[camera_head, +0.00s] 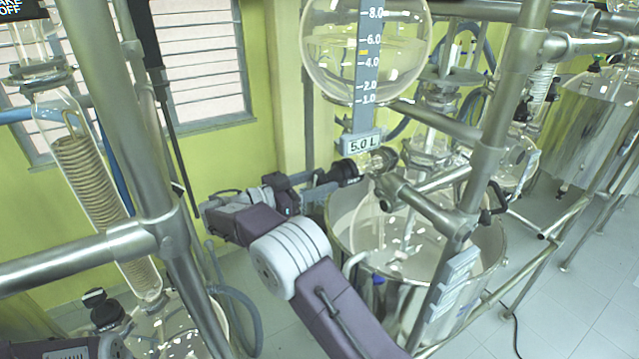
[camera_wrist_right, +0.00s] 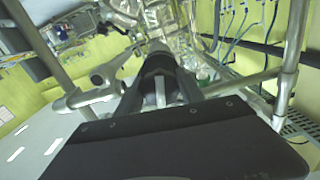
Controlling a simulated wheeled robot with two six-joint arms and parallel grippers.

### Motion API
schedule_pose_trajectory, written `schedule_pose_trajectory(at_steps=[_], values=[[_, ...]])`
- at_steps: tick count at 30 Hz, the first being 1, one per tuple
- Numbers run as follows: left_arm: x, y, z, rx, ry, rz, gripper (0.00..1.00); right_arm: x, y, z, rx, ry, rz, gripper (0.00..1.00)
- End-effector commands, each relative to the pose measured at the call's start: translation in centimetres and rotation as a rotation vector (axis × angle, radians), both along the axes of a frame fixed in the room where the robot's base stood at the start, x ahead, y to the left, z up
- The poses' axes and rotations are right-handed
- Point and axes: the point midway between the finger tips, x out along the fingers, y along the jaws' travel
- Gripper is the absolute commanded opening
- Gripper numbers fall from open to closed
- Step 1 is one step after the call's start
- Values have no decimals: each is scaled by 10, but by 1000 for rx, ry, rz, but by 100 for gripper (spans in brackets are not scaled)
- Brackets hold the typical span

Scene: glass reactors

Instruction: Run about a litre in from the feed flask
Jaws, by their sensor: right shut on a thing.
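The round glass feed flask (camera_head: 320,50) hangs at the top centre of the head view. Its grey scale (camera_head: 368,75) has an orange mark between 4.0 and 6.0, near the liquid surface. My right gripper (camera_head: 350,170) is just under the flask, shut on what looks like the flask's tap, mostly hidden by the fingers. In the right wrist view the dark fingers (camera_wrist_right: 160,85) point at glassware. A glass reactor (camera_head: 385,232) sits below in a steel bath. My left gripper's fingers cannot be made out at lower left.
Steel frame poles (camera_head: 500,110) and clamps stand close to the right of my right arm. A slanted pole (camera_head: 120,140) and a coil condenser (camera_head: 90,185) stand at left. Another steel vessel (camera_head: 585,120) is at far right. Open tiled floor shows at lower right.

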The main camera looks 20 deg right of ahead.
Motion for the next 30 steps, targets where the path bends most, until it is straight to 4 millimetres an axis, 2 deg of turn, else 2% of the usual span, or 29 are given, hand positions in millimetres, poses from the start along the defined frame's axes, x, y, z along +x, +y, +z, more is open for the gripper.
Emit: schedule_pose_trajectory(at_steps=[9,15,30], values=[[0,0,-25,0,0,0,67,-1,-1,-2,-33,219,-1,4],[0,0,-34,0,0,0,67,-1,-1,-1,-59,408,-1,4],[0,0,-36,0,0,0,67,-2,-1,3,-125,880,-1,4]])
